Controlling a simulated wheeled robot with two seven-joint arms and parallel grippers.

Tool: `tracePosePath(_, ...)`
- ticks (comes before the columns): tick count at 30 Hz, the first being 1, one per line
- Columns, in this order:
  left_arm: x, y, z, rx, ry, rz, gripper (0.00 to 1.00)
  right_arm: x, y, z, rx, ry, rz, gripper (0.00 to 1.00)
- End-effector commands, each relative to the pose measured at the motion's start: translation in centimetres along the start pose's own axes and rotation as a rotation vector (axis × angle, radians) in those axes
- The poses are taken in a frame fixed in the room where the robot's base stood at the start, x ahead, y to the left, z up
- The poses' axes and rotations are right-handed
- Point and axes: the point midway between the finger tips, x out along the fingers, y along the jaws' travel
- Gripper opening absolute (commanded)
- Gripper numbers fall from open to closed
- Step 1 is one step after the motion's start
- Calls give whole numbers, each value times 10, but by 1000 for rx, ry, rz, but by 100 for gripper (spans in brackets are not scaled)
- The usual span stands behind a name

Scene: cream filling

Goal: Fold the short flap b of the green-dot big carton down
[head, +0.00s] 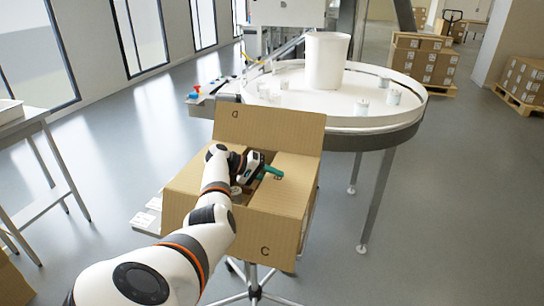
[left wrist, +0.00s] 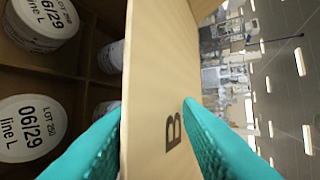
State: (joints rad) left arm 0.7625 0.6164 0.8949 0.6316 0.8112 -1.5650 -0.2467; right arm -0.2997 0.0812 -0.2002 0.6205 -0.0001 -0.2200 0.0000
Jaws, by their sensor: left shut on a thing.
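The big carton (head: 200,212) stands open on a wheeled stand in the head view. One flap (head: 270,128) rises at its back, and the panel marked C (head: 265,250) faces me at the front. My left gripper (head: 268,173) is over the carton, its teal fingers at the right-hand panel. In the left wrist view, short flap b (left wrist: 158,90), marked B, runs between the two teal fingers (left wrist: 150,145), which are shut on it. White labelled tubs (left wrist: 30,130) sit in compartments beside the flap. No green dot is visible. My right gripper is out of view.
A round white table (head: 400,118) with a white bin (head: 327,62) and small tubs stands just behind the carton. A side table (head: 25,120) is at the left. Stacked cartons on pallets (head: 425,62) are far back. The floor at the right is clear.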

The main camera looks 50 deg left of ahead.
Motion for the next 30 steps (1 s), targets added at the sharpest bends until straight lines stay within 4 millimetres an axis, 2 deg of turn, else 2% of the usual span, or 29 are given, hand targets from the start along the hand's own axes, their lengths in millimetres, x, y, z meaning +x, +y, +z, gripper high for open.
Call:
tracePosePath(2, -6, 6, -5, -5, 14, 13, 25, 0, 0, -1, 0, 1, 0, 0)
tracePosePath(12, -80, 3, -2, 1, -1, 8, 25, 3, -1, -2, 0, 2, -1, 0)
tracePosePath(18, -111, 1, -2, 3, -4, 4, 25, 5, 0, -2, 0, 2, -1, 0)
tracePosePath(22, -120, 0, -2, 4, -4, 1, 25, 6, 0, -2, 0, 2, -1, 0)
tracePosePath(30, -122, -1, -1, 4, -5, 0, 25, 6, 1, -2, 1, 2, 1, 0)
